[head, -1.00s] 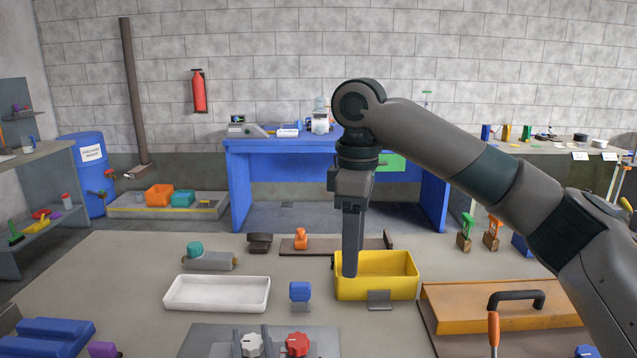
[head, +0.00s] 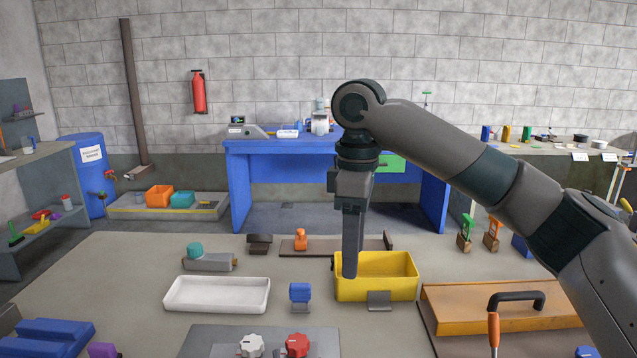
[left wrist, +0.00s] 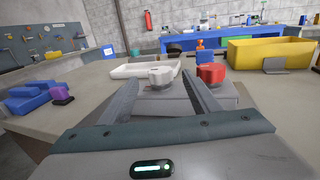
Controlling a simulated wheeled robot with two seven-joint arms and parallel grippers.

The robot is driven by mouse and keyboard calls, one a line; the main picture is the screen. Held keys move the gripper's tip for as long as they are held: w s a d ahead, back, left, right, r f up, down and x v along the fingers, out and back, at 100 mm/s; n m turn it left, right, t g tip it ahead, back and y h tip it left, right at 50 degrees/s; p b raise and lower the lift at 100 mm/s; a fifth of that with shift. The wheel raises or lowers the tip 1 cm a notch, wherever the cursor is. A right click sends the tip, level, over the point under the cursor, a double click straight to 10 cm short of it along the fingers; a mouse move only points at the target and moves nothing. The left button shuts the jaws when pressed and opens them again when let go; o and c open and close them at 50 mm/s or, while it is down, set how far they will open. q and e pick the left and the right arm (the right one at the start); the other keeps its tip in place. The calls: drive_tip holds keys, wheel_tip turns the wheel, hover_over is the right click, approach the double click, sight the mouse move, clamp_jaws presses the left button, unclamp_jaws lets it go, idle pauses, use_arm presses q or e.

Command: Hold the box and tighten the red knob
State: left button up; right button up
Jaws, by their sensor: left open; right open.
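The red knob (head: 298,345) sits on the right part of the grey box (head: 203,341) at the bottom of the head view. A white knob (head: 251,346) sits left of it. In the left wrist view, my open left gripper (left wrist: 160,80) points at the box (left wrist: 190,100), its fingers either side of the white knob (left wrist: 160,77) in the picture. The red knob (left wrist: 211,73) shows right of its right finger; contact cannot be told. My right gripper (head: 350,274) is open and points down at the left end of a yellow bin (head: 385,288).
A white tray (head: 215,306) and a small blue knob on a stand (head: 300,293) lie behind the box. An orange board with a black handle (head: 500,315) and an orange-handled tool (head: 493,330) stand at right. Blue blocks (head: 55,328) lie at left.

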use_arm(q)
drive_tip(key=shift+v, duration=2.6)
